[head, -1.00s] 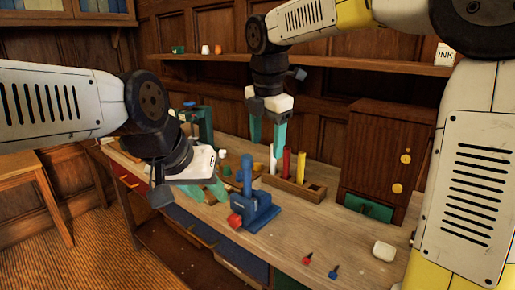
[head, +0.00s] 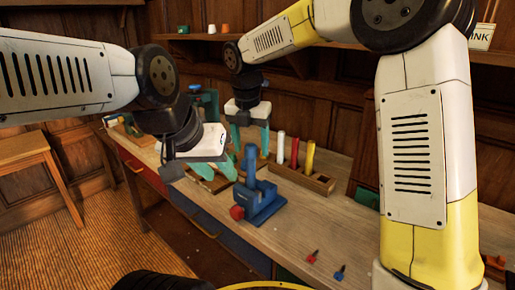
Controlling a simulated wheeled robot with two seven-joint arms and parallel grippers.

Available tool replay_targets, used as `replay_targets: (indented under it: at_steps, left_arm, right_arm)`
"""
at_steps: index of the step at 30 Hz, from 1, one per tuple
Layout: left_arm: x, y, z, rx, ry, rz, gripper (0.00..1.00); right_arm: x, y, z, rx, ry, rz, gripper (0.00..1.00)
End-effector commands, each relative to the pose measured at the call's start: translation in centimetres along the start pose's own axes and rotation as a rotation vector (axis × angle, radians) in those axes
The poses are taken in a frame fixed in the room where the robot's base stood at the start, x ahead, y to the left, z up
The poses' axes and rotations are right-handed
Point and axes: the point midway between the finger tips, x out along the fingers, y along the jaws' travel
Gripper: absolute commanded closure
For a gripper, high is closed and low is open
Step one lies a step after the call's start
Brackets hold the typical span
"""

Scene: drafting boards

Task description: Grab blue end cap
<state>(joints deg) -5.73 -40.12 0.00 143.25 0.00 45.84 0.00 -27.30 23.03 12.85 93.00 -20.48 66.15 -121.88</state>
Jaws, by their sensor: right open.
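A small blue piece (head: 340,272), which looks like the blue end cap, lies on the wooden workbench near its front edge. A similar small red piece (head: 312,257) lies just left of it. My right gripper (head: 250,140) points down above the back of the bench, fingers apart and empty, well away from the blue piece. My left gripper (head: 212,172) is low over the left part of the bench, beside the blue press-like tool. Its teal fingers look apart with nothing visible between them.
The blue tool (head: 260,203) with a red knob stands mid-bench. Behind it a wooden rack (head: 318,184) holds white, red and yellow sticks. A green device (head: 206,103) stands at the back left. My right arm covers the bench's right side. The bench around the small pieces is clear.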

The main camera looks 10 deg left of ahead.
Motion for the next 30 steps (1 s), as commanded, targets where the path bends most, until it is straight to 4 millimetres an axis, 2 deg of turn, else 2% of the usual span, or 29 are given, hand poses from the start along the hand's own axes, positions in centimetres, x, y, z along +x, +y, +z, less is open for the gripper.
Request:
replay_targets:
  at_steps: [7, 8, 17, 26, 30]
  left_arm:
    - [0.0, 0.0, 0.0, 0.0, 0.0, 0.0, 0.64]
    - [0.0, 0.0, 0.0, 0.0, 0.0, 0.0, 0.64]
    - [0.0, 0.0, 0.0, 0.0, 0.0, 0.0, 0.64]
    - [0.0, 0.0, 0.0, 0.0, 0.0, 0.0, 0.64]
    - [0.0, 0.0, 0.0, 0.0, 0.0, 0.0, 0.64]
  right_arm:
    - [0.2, 0.0, 0.0, 0.0, 0.0, 0.0, 0.37]
    - [0.2, 0.0, 0.0, 0.0, 0.0, 0.0, 0.41]
    - [0.2, 0.0, 0.0, 0.001, -0.001, 0.0, 1.0]
    - [0.0, 0.0, 0.1, 0.001, -0.001, 0.001, 1.0]
    - [-1.4, 0.0, 0.3, 0.002, -0.004, 0.003, 1.0]
